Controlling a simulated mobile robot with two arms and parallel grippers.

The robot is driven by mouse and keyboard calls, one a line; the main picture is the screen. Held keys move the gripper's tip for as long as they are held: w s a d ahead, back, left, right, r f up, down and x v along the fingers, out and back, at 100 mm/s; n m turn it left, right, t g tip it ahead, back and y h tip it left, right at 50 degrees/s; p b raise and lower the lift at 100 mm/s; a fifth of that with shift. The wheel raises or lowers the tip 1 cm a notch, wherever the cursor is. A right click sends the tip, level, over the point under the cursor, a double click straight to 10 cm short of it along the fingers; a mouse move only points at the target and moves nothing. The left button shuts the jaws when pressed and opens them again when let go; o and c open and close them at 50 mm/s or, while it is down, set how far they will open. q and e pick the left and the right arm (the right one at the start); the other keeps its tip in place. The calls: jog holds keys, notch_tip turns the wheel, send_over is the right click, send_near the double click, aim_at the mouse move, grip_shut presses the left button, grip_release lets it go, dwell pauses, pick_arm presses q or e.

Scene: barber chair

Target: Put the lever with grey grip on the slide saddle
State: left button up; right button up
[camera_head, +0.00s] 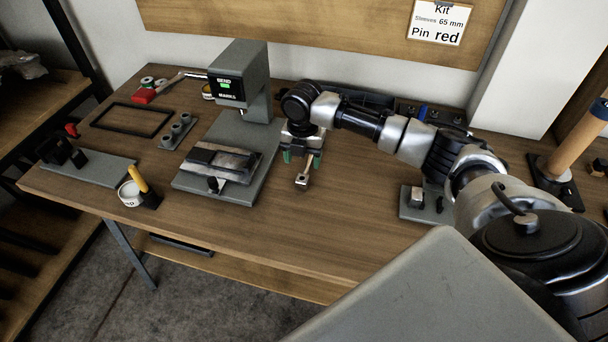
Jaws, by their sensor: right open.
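My right gripper (301,160) hangs over the middle of the bench, open, with its green-padded fingers pointing down. A short metallic piece with a bright end (302,181) shows just below and between the fingers. It may be the lever with the grey grip, but the gripper hides part of it and I cannot tell whether they touch. The slide saddle appears to be the silver and dark block (222,163) on the grey base of the press, left of the gripper. My left gripper is not in view.
The grey press (240,75) stands behind the saddle. A red-gripped tool (146,96), a black frame (132,119) and a grey holder (178,132) lie at left. A small grey fixture (418,203) sits at right. The front middle is clear.

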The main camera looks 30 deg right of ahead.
aim_at(304, 173)
jog(key=f, duration=0.6)
jog(key=shift+s+f+p, duration=0.2)
jog(key=shift+f+p, duration=0.05)
jog(key=shift+p, duration=0.15)
jog(key=shift+c, duration=0.2)
grip_shut()
